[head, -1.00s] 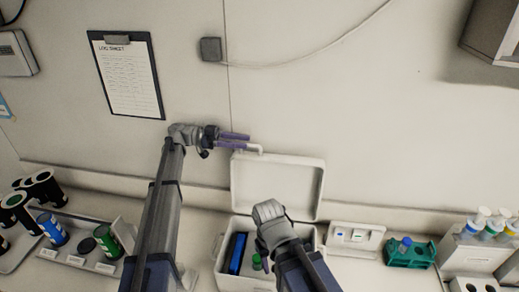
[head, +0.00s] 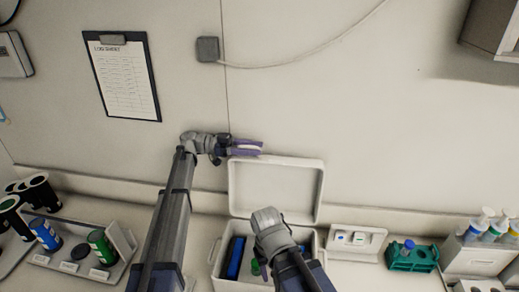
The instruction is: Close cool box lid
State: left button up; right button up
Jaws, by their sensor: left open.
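The white cool box (head: 226,281) stands on the counter with its lid (head: 277,188) raised upright against the wall side. Inside are a blue pack (head: 235,257) and a green-capped item (head: 255,267), partly hidden by my right arm. My left gripper (head: 262,147) is at the top left corner of the lid, its purple fingers apart and empty; I cannot tell whether they touch the lid. My right arm (head: 268,225) reaches over the box opening; its fingers are hidden behind the wrist.
A white tray (head: 362,240) and a green rack (head: 412,258) with a blue-capped tube stand right of the box. Bottles (head: 485,222) stand farther right. A tray with cans (head: 103,246) is at left. A clipboard (head: 124,78) hangs on the wall.

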pick_arm(q)
jog(key=shift+s+d, duration=0.2)
jog(key=shift+d, duration=0.85)
grip_shut()
dwell(0.7)
